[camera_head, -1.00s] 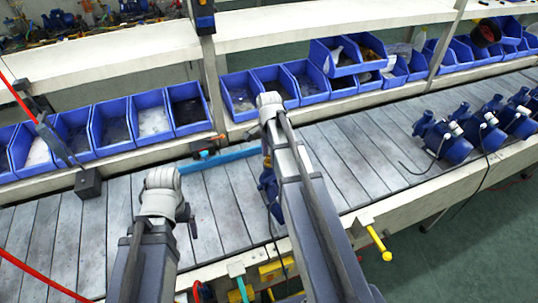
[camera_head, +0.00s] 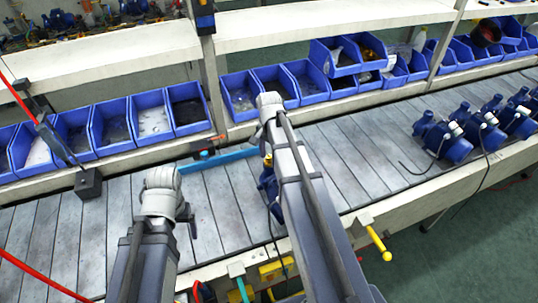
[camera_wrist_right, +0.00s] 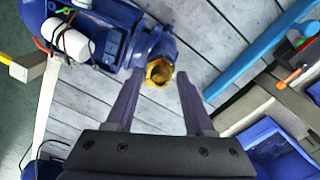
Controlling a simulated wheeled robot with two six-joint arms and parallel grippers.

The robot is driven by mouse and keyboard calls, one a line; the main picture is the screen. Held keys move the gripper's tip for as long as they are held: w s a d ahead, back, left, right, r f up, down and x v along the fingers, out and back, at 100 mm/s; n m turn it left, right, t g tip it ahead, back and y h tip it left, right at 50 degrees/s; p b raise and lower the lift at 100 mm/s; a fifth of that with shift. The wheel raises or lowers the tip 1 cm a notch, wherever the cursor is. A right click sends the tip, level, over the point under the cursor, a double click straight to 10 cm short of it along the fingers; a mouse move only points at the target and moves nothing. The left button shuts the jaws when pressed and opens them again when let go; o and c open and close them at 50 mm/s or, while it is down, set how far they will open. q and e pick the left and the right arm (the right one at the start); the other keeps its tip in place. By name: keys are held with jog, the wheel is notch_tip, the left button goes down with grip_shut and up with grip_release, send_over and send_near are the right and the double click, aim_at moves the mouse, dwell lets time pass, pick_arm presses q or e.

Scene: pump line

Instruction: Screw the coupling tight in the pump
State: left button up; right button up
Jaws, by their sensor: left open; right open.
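The blue pump (camera_wrist_right: 105,40) lies on the slatted line, mostly hidden behind my right arm in the head view, where a sliver of it (camera_head: 273,202) shows. The yellow brass coupling (camera_wrist_right: 160,72) sits at the pump's port in the right wrist view; how deep it is seated I cannot tell. My right gripper (camera_wrist_right: 158,76) is open, its fingers on either side of the coupling, with gaps showing. My left gripper (camera_head: 190,217) is over the line, left of the pump and apart from it; its fingers are small and partly hidden.
A bright blue bar (camera_head: 228,158) lies along the line behind the pump. Blue bins (camera_head: 152,115) line the back edge. Several other pumps (camera_head: 445,140) stand at the right. A yellow-handled lever (camera_head: 379,243) sticks out in front. Slats between are clear.

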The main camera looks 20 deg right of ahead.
jog(key=n, duration=0.3)
dwell(0.4)
grip_shut()
dwell(0.5)
jog(key=shift+m, duration=1.7)
jog(key=shift+m, duration=1.7)
